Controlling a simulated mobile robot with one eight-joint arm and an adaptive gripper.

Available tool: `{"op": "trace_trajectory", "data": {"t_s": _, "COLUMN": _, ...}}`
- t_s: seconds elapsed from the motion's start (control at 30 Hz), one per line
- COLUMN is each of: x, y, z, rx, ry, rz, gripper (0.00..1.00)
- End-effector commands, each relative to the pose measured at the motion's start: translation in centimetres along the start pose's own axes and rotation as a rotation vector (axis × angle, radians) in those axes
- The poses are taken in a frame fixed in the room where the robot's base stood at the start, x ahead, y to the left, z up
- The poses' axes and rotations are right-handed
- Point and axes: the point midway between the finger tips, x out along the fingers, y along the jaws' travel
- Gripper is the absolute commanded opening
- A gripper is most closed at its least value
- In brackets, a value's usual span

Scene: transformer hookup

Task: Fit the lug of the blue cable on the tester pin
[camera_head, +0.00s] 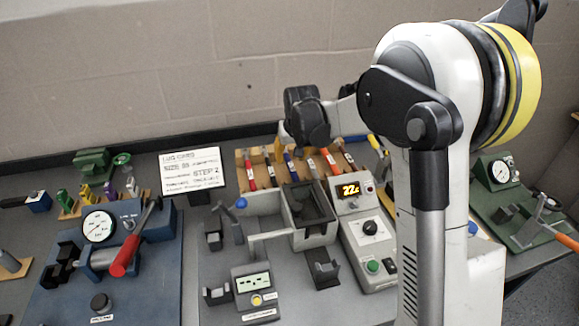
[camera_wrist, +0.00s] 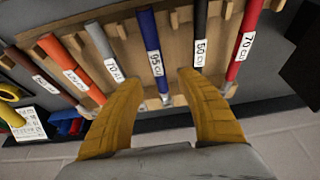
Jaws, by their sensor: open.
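The blue cable (camera_wrist: 150,45) stands in a wooden rack between other cables, with a white label reading about 95 and a metal lug end at its lower end in the wrist view. It also shows in the head view (camera_head: 290,166). My gripper (camera_wrist: 162,78) is open, its two yellow fingers apart on either side of the blue cable's line, with nothing visibly held. In the head view my gripper (camera_head: 279,148) is at the rack, mostly hidden by my wrist. I cannot pick out the tester pin; a grey device with a green display (camera_head: 253,282) stands at the front middle.
The wooden rack (camera_head: 243,172) holds several coloured cables close together. A box with a lit display (camera_head: 350,190) stands right of a grey bin (camera_head: 308,210). A blue press with a gauge (camera_head: 99,227) is at left, a green gauge device (camera_head: 500,172) at right. A card (camera_head: 192,170) stands behind.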

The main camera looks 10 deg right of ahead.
Motion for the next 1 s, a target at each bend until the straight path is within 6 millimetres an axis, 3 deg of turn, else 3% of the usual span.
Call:
{"op": "trace_trajectory", "data": {"t_s": 0.2, "x": 3.8, "y": 0.1, "z": 0.1, "rx": 0.000, "ry": 0.000, "rz": 0.000, "gripper": 0.43}}
{"op": "trace_trajectory", "data": {"t_s": 0.47, "x": 4.1, "y": 0.1, "z": 0.0, "rx": 0.000, "ry": 0.000, "rz": 0.000, "gripper": 0.43}}
{"op": "trace_trajectory", "data": {"t_s": 0.6, "x": 4.0, "y": 0.1, "z": 0.0, "rx": 0.000, "ry": 0.000, "rz": 0.000, "gripper": 0.02}}
{"op": "trace_trajectory", "data": {"t_s": 1.0, "x": 4.0, "y": 0.1, "z": 0.0, "rx": 0.000, "ry": 0.000, "rz": 0.000, "gripper": 0.00}}
